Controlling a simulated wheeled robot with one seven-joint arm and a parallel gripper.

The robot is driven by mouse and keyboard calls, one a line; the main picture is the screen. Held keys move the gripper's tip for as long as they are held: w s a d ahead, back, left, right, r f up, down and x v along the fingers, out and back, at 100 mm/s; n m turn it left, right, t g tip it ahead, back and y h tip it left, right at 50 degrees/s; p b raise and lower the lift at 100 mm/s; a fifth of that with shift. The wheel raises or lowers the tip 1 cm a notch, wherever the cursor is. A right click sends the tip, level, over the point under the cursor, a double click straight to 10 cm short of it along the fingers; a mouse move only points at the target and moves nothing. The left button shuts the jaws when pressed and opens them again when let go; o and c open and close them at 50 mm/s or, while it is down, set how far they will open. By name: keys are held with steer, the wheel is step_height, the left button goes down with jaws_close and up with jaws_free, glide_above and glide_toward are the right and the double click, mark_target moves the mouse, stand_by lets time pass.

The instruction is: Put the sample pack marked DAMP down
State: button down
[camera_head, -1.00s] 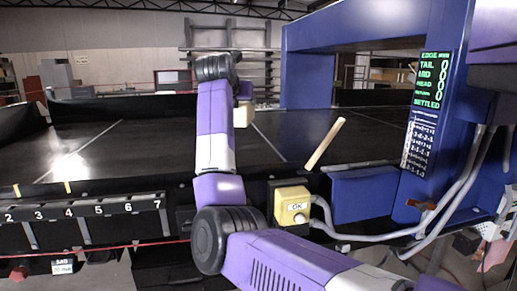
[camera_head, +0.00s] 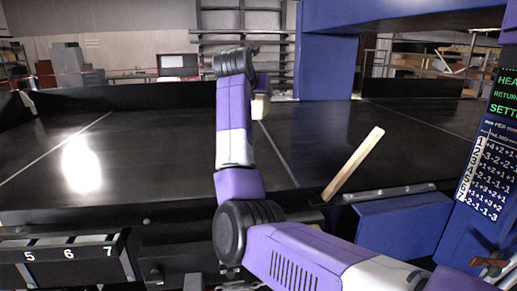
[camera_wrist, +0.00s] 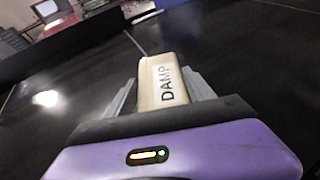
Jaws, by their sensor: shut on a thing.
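In the head view the pack (camera_head: 261,106) shows as a small pale block beside my forearm, above the black conveyor belt (camera_head: 155,150). Most of my gripper is hidden behind my arm there. I cannot tell whether the pack touches the belt.
A wooden stick (camera_head: 354,163) leans up at the belt's near edge, right of my arm. A blue portal (camera_head: 327,65) and a panel of figures (camera_head: 485,170) stand at right. Numbered slots (camera_head: 68,254) line the front left. Wide bare belt lies around the pack.

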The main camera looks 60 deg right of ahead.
step_height(320, 180, down, 17)
steer(key=p, duration=0.3)
steer(key=shift+f+p, duration=0.15)
steer(key=shift+p, duration=0.2)
steer(key=shift+a+f, duration=0.1)
steer(key=shift+c, duration=1.9)
jaws_free()
steer(key=shift+f, duration=0.15)
steer(key=shift+a+r, duration=0.1)
steer(key=shift+r, duration=0.1)
steer(key=b+v, duration=0.3)
steer(key=v, duration=0.8)
steer(key=shift+s+a+r+b, duration=0.2)
steer(key=shift+a+b, duration=0.1)
steer(key=shift+b, duration=0.05)
